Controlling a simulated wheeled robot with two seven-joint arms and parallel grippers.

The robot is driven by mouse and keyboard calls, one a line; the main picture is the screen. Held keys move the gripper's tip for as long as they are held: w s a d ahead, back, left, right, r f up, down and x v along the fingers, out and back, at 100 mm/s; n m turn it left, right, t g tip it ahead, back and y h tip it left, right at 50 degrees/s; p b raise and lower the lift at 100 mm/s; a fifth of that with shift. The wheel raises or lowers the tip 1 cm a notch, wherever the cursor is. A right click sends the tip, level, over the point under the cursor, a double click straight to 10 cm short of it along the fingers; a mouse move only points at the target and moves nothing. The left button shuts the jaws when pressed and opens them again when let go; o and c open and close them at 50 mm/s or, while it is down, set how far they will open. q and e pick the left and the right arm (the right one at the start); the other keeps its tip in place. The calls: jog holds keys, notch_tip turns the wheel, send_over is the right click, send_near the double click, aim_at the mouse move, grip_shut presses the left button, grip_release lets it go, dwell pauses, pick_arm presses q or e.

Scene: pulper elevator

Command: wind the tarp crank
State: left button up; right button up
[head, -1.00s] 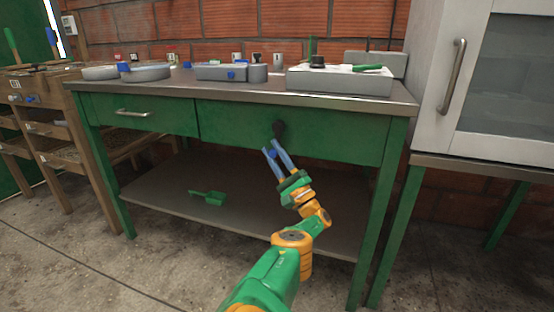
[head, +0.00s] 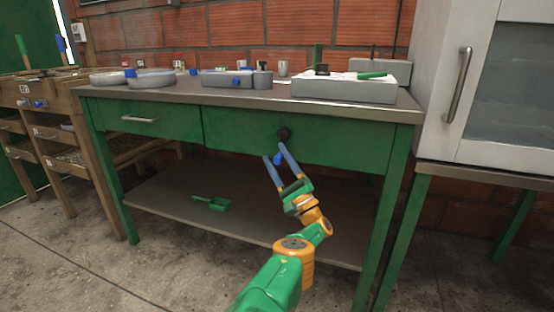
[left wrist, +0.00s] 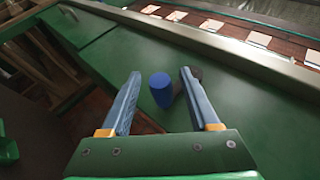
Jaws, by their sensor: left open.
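The crank is on the front of the green workbench, with a dark round hub (head: 284,134) on the panel and a blue handle (head: 278,161) just below it. My left gripper (head: 275,152) is open in front of the panel, its two blue fingers on either side of the handle. In the left wrist view, the blue handle (left wrist: 161,91) stands between the spread fingers of the left gripper (left wrist: 158,78), with gaps visible on both sides, wider on the left. The hub is partly hidden there behind the right finger. My right gripper is not in view.
A green scoop (head: 212,204) lies on the lower shelf (head: 165,205). A white cabinet (head: 437,80) stands at the right.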

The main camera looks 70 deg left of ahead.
pick_arm(q)
jog(key=v, duration=0.7)
